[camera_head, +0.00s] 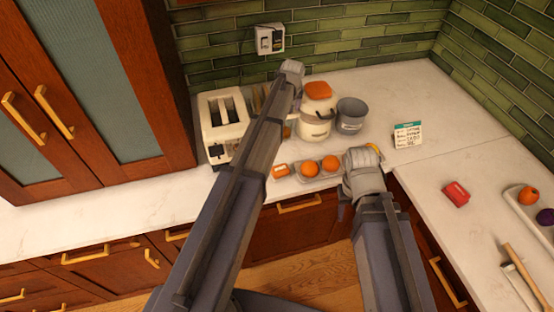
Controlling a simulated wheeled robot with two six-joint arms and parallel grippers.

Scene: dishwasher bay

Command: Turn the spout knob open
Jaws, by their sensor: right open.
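No spout knob can be made out for sure. A white rounded jar or dispenser (314,130) with an orange lid (318,90) stands on the back counter, partly hidden by my left arm. My left arm crosses the picture and its end (292,68) is up by the jar's left side; its fingers cannot be made out. My right gripper (363,163) is in front of the counter edge, right of the oranges and below the grey pot. It is open, its fingertips mostly hidden by its own wrist. A small yellow thing (374,147) shows just behind it.
A white toaster (224,125) stands left of the jar, a grey pot (351,115) right of it. Two oranges (310,168) sit in front. A label card (408,135) stands further right. A red block (456,194) and a tray (511,205) lie on the right counter.

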